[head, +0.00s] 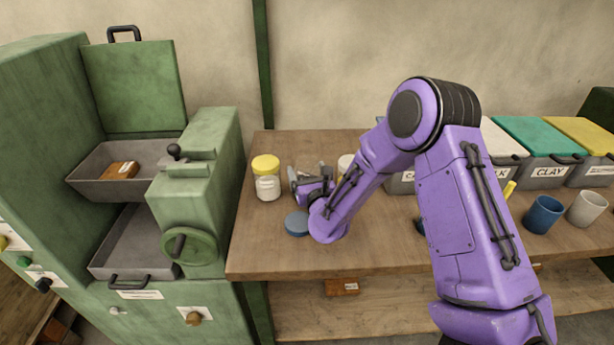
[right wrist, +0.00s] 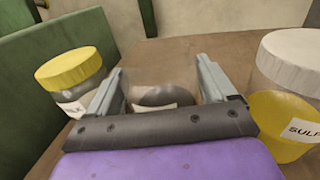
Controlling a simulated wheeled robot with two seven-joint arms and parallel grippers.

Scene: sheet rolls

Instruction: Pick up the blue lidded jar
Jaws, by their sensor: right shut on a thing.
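My right gripper (head: 308,182) is low over the wooden table. In the right wrist view its two fingers (right wrist: 165,88) are closed on the sides of a clear jar with dark contents (right wrist: 155,97) and a pale label. No blue lid shows on this jar in the wrist view. In the head view the gripper and arm mostly hide it. A flat blue disc (head: 296,223), like a lid, lies on the table beside my right wrist. My left gripper is not in view.
A yellow-lidded jar (head: 266,178) stands left of the gripper, and a white-lidded jar (head: 345,164) to its right. A green machine (head: 200,180) borders the table's left end. Labelled bins (head: 548,170) and two cups, blue (head: 543,214) and grey (head: 587,208), are at right.

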